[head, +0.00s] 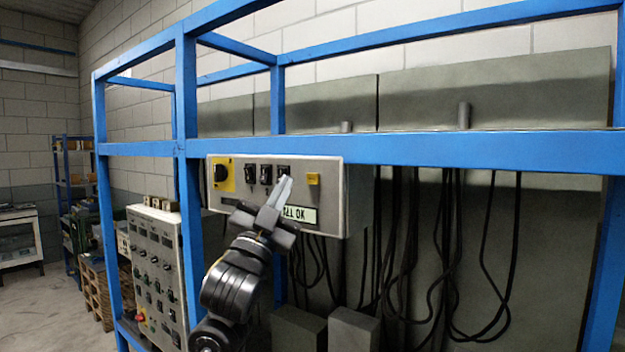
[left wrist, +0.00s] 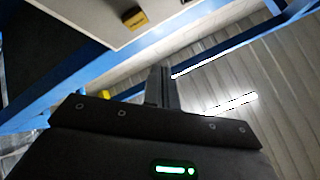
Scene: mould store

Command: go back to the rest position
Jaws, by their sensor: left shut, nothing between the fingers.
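My left gripper (head: 283,190) is in front of the grey control panel (head: 325,170), its shut fingers pointing up across the panel's face beside the black switches. Nothing is between the fingers. I cannot tell whether the fingertips touch the panel. My right gripper is not in view.
A blue frame (head: 450,147) surrounds the panel, with an upright (head: 187,120) left of my arm. Black cables (head: 400,240) hang at the right. A larger control box (head: 158,265) stands left. Grey boxes (head: 352,328) sit low near my arm. Open floor (head: 40,310) is at the far left.

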